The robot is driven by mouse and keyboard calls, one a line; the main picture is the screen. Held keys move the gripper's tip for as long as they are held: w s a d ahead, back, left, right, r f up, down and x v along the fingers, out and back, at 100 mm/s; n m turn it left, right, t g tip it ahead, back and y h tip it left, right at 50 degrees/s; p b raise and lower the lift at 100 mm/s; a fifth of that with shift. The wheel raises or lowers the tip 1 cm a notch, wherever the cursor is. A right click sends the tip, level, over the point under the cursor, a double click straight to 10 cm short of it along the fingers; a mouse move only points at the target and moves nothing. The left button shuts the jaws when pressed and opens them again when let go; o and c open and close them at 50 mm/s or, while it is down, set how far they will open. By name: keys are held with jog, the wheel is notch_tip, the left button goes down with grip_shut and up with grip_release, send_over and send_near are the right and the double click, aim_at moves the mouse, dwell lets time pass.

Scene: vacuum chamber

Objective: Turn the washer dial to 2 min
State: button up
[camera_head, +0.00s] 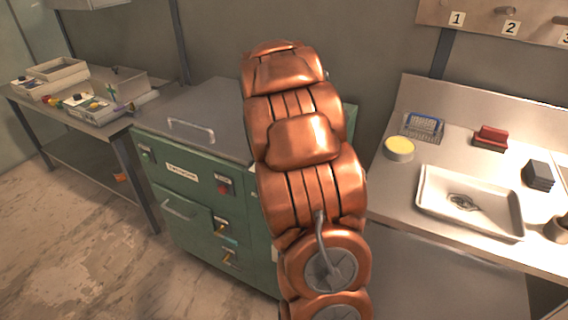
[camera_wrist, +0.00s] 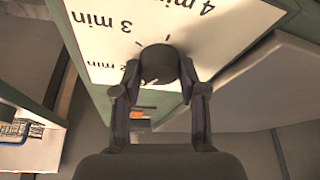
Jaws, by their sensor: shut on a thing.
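The washer (camera_head: 178,222) is a green cabinet with a grey lid in the middle of the head view. Its dial (camera_wrist: 158,60) is a dark round knob in the wrist view, on a white scale plate (camera_wrist: 220,28). The plate reads "4 min", "3 min" and, partly behind a finger, "2 min". My gripper (camera_wrist: 160,72) is shut on the dial, with one finger on each side of it. I cannot tell which mark the dial points at. In the head view my copper-coloured arm hides the dial and the gripper.
The washer's lid handle (camera_head: 191,131), red switch (camera_head: 223,185) and yellow valves (camera_head: 221,228) are left of my arm. A bench (camera_head: 115,128) with trays stands at the left. The right bench (camera_head: 397,210) holds a white tray (camera_head: 430,203) and a yellow-topped dish (camera_head: 399,149).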

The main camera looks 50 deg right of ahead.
jog(key=m+g+b, duration=0.1)
jog(key=m, duration=0.1)
jog(key=shift+f+m+h+b, duration=0.15)
jog(key=shift+m+h+b, duration=0.15)
jog(key=shift+m+b, duration=0.1)
jog(key=shift+w+r+m+g+b, duration=0.1)
jog(key=shift+m+g+b, duration=0.3)
jog(key=shift+m, duration=0.45)
jog(key=shift+w+r+m+g+b, duration=0.1)
jog(key=shift+m+g+b, duration=0.1)
jog(key=shift+m+b, duration=0.5)
jog(key=shift+m, duration=0.25)
jog(key=o, duration=1.1)
jog(key=shift+s, duration=0.1)
jog(key=shift+o, duration=0.2)
jog(key=v, duration=1.2)
